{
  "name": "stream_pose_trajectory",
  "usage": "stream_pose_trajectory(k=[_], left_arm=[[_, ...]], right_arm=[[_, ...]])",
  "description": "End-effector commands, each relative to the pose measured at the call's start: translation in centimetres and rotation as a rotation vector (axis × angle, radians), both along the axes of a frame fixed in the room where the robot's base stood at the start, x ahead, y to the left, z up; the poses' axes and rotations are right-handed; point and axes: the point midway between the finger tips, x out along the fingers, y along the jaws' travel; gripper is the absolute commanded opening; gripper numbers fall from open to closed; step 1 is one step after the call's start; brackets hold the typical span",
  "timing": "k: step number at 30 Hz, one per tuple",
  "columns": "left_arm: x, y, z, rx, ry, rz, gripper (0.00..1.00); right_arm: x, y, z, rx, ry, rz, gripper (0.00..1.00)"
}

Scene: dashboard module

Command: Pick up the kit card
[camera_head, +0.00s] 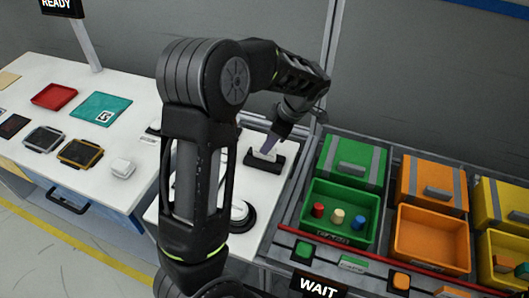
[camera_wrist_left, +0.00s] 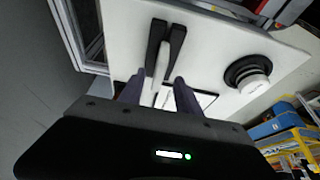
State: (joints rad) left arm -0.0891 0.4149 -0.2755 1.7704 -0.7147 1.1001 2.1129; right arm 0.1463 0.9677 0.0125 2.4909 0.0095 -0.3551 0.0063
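The kit card looks like a thin white piece (camera_head: 266,154) standing in a small black holder (camera_head: 262,164) on the white table, beyond my left arm. In the left wrist view the card (camera_wrist_left: 161,66) shows edge-on between the two dark bars of the holder (camera_wrist_left: 175,40). My left gripper (camera_head: 272,143) points down at the card; my arm hides part of the scene. In the left wrist view its two purple fingers (camera_wrist_left: 158,84) are apart, one on each side of the card, with gaps visible. My right gripper is not in view.
Right of the holder are green (camera_head: 340,222), orange (camera_head: 432,240) and yellow bins. The green one holds red, cream and blue pegs. A round black base with a white top (camera_wrist_left: 248,75) stands on the same table. Left table holds a red tray (camera_head: 54,96) and teal board (camera_head: 100,108).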

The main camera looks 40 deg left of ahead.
Motion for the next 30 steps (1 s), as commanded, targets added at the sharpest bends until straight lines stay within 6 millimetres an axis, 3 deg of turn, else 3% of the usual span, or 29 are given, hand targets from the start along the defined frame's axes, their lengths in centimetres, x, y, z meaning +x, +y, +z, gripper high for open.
stream_pose_trajectory(k=[13,30], left_arm=[[-0.4,1.6,-4.7,-0.001,0.002,0.001,0.4],[-0.4,1.7,-4.9,0.0,0.0,0.0,0.4]], right_arm=[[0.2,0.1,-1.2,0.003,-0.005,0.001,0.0],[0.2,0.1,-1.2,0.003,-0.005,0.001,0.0]])
